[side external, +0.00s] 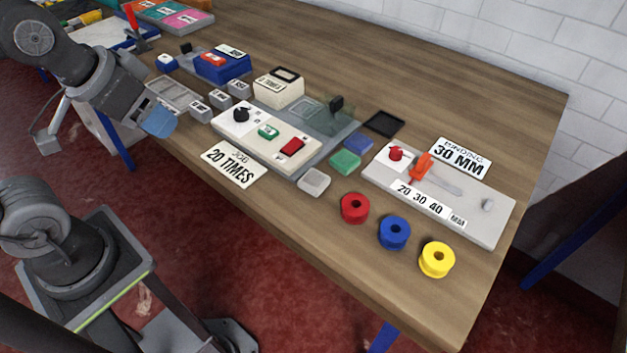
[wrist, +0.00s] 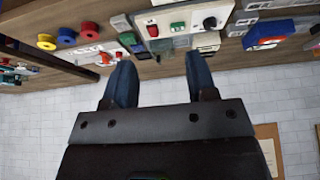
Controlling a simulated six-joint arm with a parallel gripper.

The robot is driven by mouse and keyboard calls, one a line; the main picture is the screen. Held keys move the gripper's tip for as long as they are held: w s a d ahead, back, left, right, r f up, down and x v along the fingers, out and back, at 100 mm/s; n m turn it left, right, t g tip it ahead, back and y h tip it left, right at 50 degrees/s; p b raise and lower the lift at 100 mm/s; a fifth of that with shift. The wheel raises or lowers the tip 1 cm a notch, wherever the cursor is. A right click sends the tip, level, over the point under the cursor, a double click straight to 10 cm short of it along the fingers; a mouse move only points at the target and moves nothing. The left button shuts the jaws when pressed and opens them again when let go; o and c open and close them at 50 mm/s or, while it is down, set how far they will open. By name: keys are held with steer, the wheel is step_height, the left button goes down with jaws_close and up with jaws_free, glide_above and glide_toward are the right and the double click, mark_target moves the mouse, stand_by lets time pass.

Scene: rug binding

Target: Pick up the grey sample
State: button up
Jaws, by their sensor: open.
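The grey sample (side external: 314,181) is a small light-grey square block lying flat on the wooden table, near its front edge. It stands in front of a green sample (side external: 345,161) and a blue sample (side external: 358,142). In the wrist view the grey sample (wrist: 120,22) shows near the top, left of centre. My gripper (side external: 158,121) is at the table's left side, well to the left of the grey sample and apart from it. In the wrist view the blue fingers of my gripper (wrist: 159,62) are spread apart with nothing between them.
A control box (side external: 265,136) with a dial and switches stands left of the samples. Red (side external: 354,207), blue (side external: 394,232) and yellow (side external: 437,259) spools stand to the right. A grey board (side external: 470,210) with an orange lever lies behind them.

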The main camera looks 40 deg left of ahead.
steer(key=o, duration=0.5)
steer(key=shift+o, duration=0.2)
steer(key=m+g, duration=0.6)
steer(key=m, duration=1.1)
glide_above(312, 177)
step_height(312, 177, down, 8)
step_height(312, 177, down, 8)
steer(key=shift+a+f, duration=0.15)
steer(key=shift+f, duration=0.05)
steer(key=shift+d+f, duration=0.2)
steer(key=shift+f, duration=2.35)
